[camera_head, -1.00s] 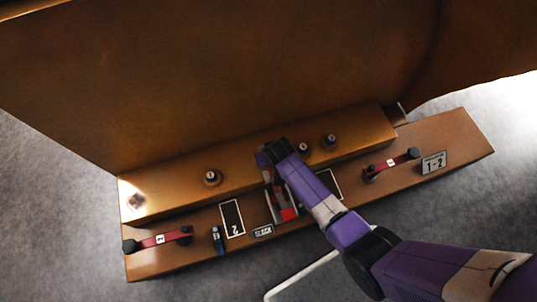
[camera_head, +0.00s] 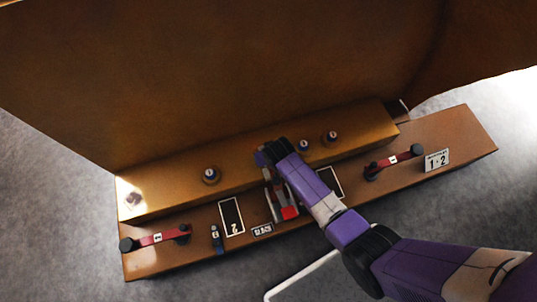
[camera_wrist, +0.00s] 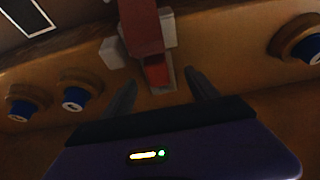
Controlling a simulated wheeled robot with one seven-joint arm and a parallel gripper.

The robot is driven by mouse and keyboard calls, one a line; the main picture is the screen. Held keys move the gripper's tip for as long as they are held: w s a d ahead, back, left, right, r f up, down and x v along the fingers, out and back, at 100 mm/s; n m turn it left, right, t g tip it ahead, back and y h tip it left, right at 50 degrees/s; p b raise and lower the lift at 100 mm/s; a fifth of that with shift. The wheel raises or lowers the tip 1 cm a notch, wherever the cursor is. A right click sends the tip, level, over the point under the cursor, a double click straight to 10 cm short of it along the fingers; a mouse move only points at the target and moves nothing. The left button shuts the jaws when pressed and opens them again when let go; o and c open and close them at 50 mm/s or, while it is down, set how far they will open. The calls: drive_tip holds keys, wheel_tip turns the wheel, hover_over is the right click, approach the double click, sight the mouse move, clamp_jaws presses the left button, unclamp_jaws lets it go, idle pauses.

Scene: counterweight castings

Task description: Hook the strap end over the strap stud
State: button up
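A red strap piece with a pale grey bracket (camera_head: 287,203) sits at the middle of the brown ledge, partly hidden by my arm. In the wrist view a red strap (camera_wrist: 142,28) runs down past grey blocks, with a brighter red end (camera_wrist: 156,73). My gripper (camera_wrist: 161,80) is open, one dark finger on each side below this red end, with gaps visible. Blue-capped studs stand on the raised step: one at left (camera_head: 211,175) and two at right (camera_head: 304,146), (camera_head: 332,137). I cannot tell which is the strap stud.
A red strap labelled 2 (camera_head: 160,239) lies between black knobs at the left. Another labelled 1 (camera_head: 393,160) lies at the right, beside a 1-2 plate (camera_head: 437,160). A small blue-black part (camera_head: 216,238) stands near the front. A large brown casting wall (camera_head: 230,80) rises behind.

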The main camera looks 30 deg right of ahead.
drive_tip(key=p+v, duration=0.3)
drive_tip(key=v, duration=0.4)
drive_tip(key=shift+r+p, duration=0.3)
drive_tip(key=shift+r, duration=0.1)
drive_tip(key=shift+s, duration=0.1)
